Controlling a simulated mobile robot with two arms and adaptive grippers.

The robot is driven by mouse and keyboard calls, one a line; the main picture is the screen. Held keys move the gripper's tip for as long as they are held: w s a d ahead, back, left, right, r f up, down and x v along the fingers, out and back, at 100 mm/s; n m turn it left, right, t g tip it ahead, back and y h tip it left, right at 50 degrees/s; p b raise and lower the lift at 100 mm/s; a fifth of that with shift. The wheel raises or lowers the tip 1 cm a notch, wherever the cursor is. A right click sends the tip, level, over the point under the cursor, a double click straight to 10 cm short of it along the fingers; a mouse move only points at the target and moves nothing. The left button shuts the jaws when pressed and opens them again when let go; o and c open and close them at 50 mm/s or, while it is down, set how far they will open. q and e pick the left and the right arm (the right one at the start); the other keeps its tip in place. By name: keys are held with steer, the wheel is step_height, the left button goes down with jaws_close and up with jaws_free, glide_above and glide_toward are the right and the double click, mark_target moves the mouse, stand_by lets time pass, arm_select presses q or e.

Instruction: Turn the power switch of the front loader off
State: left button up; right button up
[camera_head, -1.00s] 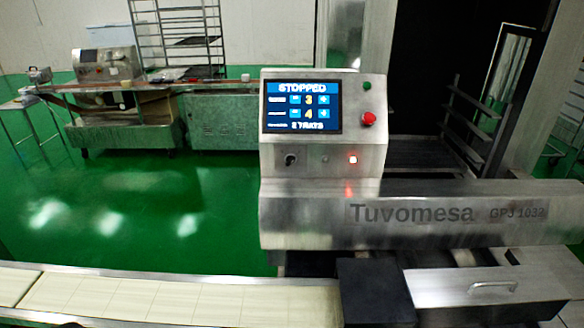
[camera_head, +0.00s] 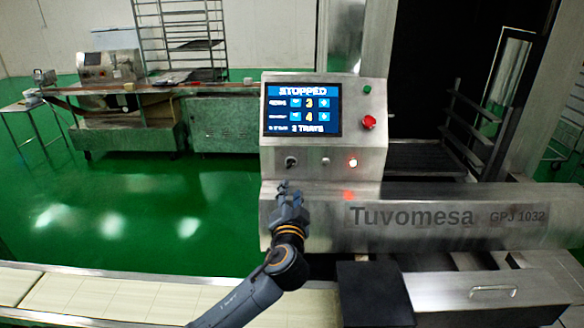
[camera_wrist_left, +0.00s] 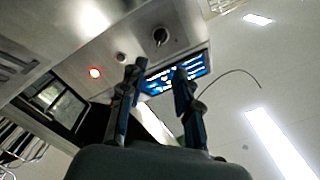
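The front loader's steel control box (camera_head: 272,120) stands at the centre of the head view. Its screen (camera_head: 302,108) reads STOPPED. A dark rotary power switch (camera_head: 290,161) sits low on the left of its face; the wrist view also shows this switch (camera_wrist_left: 160,36) near the top. My left gripper (camera_head: 288,187) is just below the switch in the head view, not visibly touching it. In the left wrist view its two fingers (camera_wrist_left: 160,68) are apart with nothing between them. My right gripper is not in view.
A red emergency button (camera_head: 369,122) and a green button (camera_head: 367,89) are higher up. The conveyor (camera_head: 110,297) runs along the front left.

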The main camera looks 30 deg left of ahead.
mark_target(292, 165)
arm_select(q)
steer(key=p+x, duration=0.2)
steer(key=x, duration=0.9)
steer(key=shift+w+p, duration=0.1)
steer(key=shift+p, duration=0.25)
steer(key=shift+x, duration=0.75)
steer(key=shift+f, duration=0.1)
jaws_close()
